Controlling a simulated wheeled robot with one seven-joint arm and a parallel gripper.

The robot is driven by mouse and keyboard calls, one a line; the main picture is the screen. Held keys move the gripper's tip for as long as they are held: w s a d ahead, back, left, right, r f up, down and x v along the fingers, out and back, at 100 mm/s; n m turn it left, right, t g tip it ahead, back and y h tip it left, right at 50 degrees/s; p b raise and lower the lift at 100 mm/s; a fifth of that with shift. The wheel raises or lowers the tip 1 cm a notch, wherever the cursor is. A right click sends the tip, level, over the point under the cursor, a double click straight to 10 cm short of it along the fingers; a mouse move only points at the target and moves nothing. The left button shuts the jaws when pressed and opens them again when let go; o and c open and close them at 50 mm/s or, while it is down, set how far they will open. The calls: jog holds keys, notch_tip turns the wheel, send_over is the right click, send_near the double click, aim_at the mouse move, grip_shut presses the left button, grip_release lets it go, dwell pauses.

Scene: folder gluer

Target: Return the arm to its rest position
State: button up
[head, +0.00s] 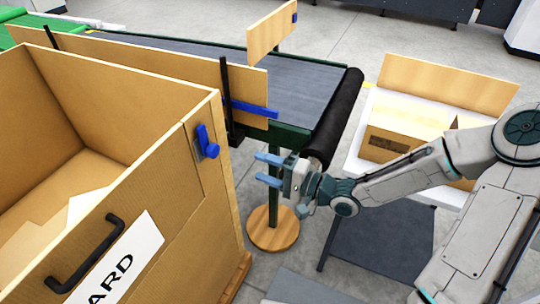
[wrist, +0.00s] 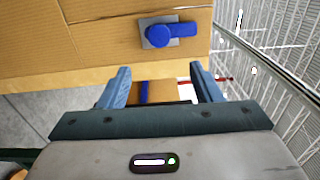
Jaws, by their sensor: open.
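My gripper (head: 270,170) is open, with its two blue fingers pointing left toward the side of a large wooden bin (head: 120,165). In the wrist view the fingers of my gripper (wrist: 160,85) are apart with nothing held between them. A blue latch (head: 207,142) on a grey plate sits on the bin's corner, left of and a little above the fingers. The latch also shows in the wrist view (wrist: 160,35), beyond the fingertips and apart from them. My arm reaches in from the right of the head view.
A conveyor (head: 290,85) with green legs and a dark end roller (head: 335,115) stands behind my gripper. A round wooden foot (head: 272,230) is below. A white table (head: 400,170) with an open carton (head: 395,145) is behind my arm. Light sheets lie inside the bin.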

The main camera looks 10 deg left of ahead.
jog(key=w+d+f+n+t+h, duration=0.15)
jog(key=w+d+f+h, duration=0.25)
jog(key=d+f+h, duration=0.45)
jog(key=d+r+n+h, duration=0.2)
jog(key=d+r+h, duration=0.2)
jog(key=d+h, duration=0.5)
jog(key=s+d+r+h, duration=0.2)
jog(key=s+d+r, duration=0.4)
jog(key=d+r, duration=0.2)
jog(key=s+r+g+y, duration=0.2)
jog(key=s+r, duration=0.3)
jog(key=s, duration=0.7)
jog(key=shift+d+r, duration=0.3)
